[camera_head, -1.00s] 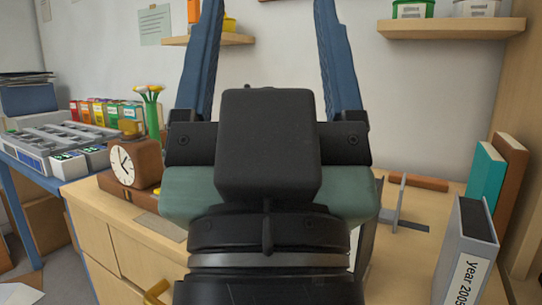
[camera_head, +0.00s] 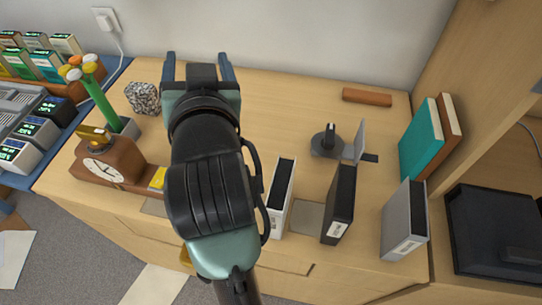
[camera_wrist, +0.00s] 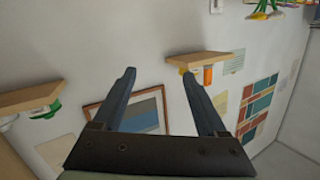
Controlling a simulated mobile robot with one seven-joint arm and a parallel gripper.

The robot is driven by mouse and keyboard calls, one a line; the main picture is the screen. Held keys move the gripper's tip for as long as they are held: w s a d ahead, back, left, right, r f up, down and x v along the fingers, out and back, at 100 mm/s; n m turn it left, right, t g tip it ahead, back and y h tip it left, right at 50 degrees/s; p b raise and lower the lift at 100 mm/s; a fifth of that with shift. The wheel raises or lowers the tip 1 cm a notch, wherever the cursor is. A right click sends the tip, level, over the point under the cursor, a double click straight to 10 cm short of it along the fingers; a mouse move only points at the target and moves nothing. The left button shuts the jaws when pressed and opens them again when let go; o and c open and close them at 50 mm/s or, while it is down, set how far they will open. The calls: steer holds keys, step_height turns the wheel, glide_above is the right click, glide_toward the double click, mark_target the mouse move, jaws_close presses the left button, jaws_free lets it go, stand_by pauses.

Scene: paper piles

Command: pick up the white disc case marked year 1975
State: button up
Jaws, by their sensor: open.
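A white disc case (camera_head: 281,196) stands upright on the wooden cabinet top, right of my arm, with a dark top face. Its label is too small to read. My gripper (camera_head: 197,62) is open and empty, beyond and to the left of the case, near the wall. In the wrist view my gripper (camera_wrist: 157,76) has its two blue fingers apart, facing the wall with nothing between them. The white case does not show there.
A black case (camera_head: 340,205) and a grey case (camera_head: 404,220) stand right of the white one. A dark round stand (camera_head: 327,143) is behind them. A brown clock (camera_head: 108,162) is at left. Teal and brown books (camera_head: 421,140) are at right. The back middle is clear.

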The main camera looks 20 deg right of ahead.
steer(key=s+d+f+m+g+p, duration=0.25)
steer(key=s+f+g+p, duration=0.35)
steer(key=p, duration=0.6)
steer(key=g+p, duration=0.6)
steer(key=p, duration=0.4)
glide_toward(280, 180)
steer(key=shift+w+a+m+h, duration=0.25)
steer(key=shift+w+m+h, duration=0.05)
steer(key=shift+w+m, duration=0.1)
steer(key=shift+s+f, duration=0.15)
steer(key=shift+f, duration=0.05)
steer(key=x, duration=0.7)
steer(key=shift+d+f, duration=0.15)
steer(key=shift+f, duration=0.15)
steer(key=shift+s+p+x, duration=0.15)
steer(key=shift+p+x, duration=0.05)
steer(key=shift+x, duration=1.1)
steer(key=shift+s+p+x, duration=0.15)
steer(key=shift+x, duration=1.2)
steer(key=shift+f, duration=0.35)
jaws_close()
